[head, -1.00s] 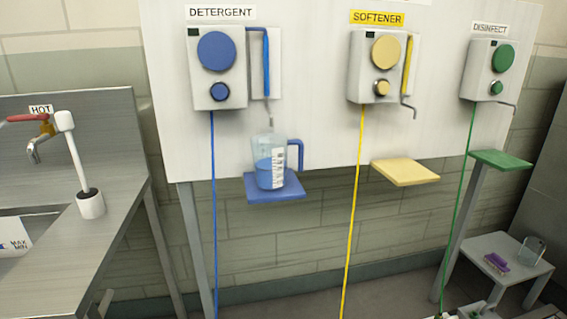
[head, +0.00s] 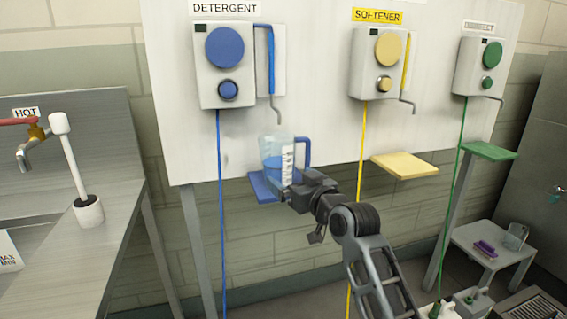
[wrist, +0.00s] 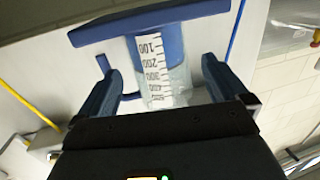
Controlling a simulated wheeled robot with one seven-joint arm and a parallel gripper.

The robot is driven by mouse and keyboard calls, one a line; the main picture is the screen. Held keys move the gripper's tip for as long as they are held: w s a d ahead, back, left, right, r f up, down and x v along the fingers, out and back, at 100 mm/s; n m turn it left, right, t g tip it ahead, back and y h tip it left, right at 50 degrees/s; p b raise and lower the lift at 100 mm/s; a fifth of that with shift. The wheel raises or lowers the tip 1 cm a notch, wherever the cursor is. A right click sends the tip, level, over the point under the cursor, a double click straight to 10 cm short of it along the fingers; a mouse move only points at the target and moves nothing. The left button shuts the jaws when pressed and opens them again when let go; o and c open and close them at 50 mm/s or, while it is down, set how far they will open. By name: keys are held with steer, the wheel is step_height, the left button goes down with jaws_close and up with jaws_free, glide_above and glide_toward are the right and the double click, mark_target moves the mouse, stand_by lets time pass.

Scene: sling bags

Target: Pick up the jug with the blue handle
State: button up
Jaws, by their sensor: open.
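The clear jug (head: 274,152) with blue liquid and a blue handle (head: 306,150) stands upright on the blue shelf (head: 261,190) below the detergent dispenser. The handle is on the jug's right side. My gripper (head: 289,190) is at the jug's lower front and hides part of it and of the shelf. In the wrist view, seen upside down, my open gripper (wrist: 157,65) has one blue finger on each side of the jug (wrist: 181,82) and its printed scale. The blue shelf (wrist: 105,25) is at the top there. I cannot tell whether a finger touches the jug.
The detergent dispenser (head: 224,65) and its bent spout (head: 275,110) are above the jug. The yellow shelf (head: 405,165) is to the right, the green shelf (head: 489,151) farther right. A metal sink counter (head: 110,220) is at left. A small white table (head: 500,245) holds another clear jug (head: 515,237).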

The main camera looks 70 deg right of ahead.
mark_target(279, 165)
steer(key=shift+w+d+r, duration=0.25)
steer(key=shift+w+d, duration=0.15)
steer(key=shift+d, duration=0.3)
steer(key=p+x, duration=0.1)
steer(key=x, duration=0.5)
steer(key=shift+w+d, duration=0.2)
steer(key=shift+w, duration=0.1)
steer(key=shift+r, duration=0.15)
steer(key=c, duration=1.1)
